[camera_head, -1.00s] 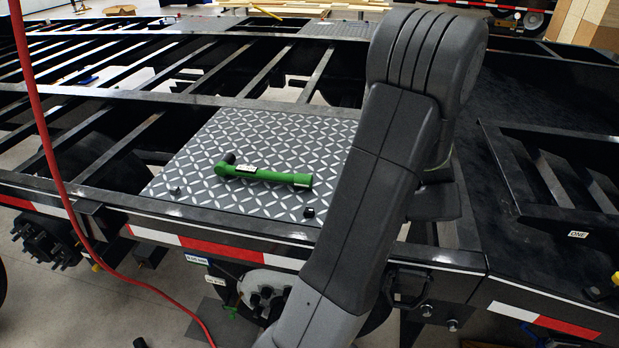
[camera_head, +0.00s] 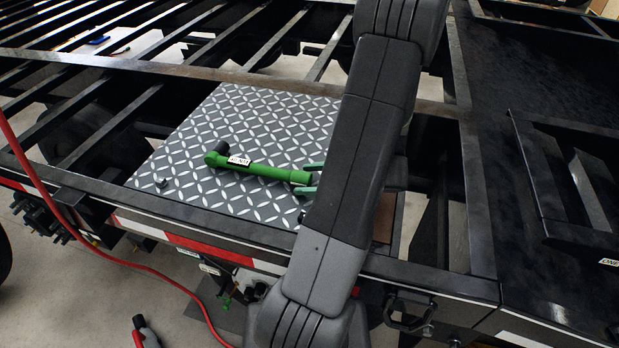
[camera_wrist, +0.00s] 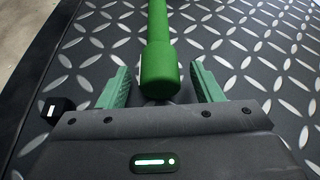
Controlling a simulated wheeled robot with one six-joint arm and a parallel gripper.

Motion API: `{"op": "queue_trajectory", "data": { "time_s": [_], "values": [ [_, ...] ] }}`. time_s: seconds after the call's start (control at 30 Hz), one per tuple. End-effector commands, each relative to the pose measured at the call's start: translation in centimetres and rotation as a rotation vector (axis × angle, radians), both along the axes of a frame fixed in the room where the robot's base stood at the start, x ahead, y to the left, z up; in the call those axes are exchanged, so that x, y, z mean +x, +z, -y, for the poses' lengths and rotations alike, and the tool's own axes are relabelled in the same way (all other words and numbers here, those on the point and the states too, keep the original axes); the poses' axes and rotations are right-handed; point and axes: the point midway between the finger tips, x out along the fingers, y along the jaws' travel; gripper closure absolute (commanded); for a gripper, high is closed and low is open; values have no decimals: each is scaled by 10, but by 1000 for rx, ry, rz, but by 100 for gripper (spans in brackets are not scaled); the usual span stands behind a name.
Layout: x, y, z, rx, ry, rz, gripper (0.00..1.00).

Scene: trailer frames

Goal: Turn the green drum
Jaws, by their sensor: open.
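I see no drum; the green thing in view is a long green tool (camera_head: 262,170) with a black angled head and a white label. It lies on a diamond-patterned metal plate (camera_head: 240,115). My gripper (camera_head: 309,178) is at the tool's right-hand end, with its pale green fingers on either side of it. In the wrist view the tool's thick green end (camera_wrist: 159,68) sits between the two open fingers, with gaps on both sides. My arm hides the right part of the plate.
The black trailer frame (camera_head: 250,226) has open gaps between its crossbars. A bolt (camera_head: 160,183) stands on the plate's left corner, and a black block (camera_wrist: 53,110) shows left of my gripper. A red hose (camera_head: 130,255) hangs at the left. A red-and-black tool (camera_head: 144,332) is low down.

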Motion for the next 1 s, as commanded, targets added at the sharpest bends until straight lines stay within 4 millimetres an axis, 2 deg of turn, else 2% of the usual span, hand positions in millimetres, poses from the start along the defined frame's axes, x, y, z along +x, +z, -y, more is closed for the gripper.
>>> {"op": "queue_trajectory", "data": {
  "time_s": [0.2, 0.4, 0.43, 0.57, 1.0],
  "values": [
    [0, 0, 0, 0, 0, 0, 42],
    [0, 0, 0, 0, 0, -1, 82],
    [0, 0, 0, 0, 0, -1, 86],
    [0, 2, 0, 5, 0, -13, 86],
    [2, 1, 1, 78, 1, -236, 85]
  ]
}}
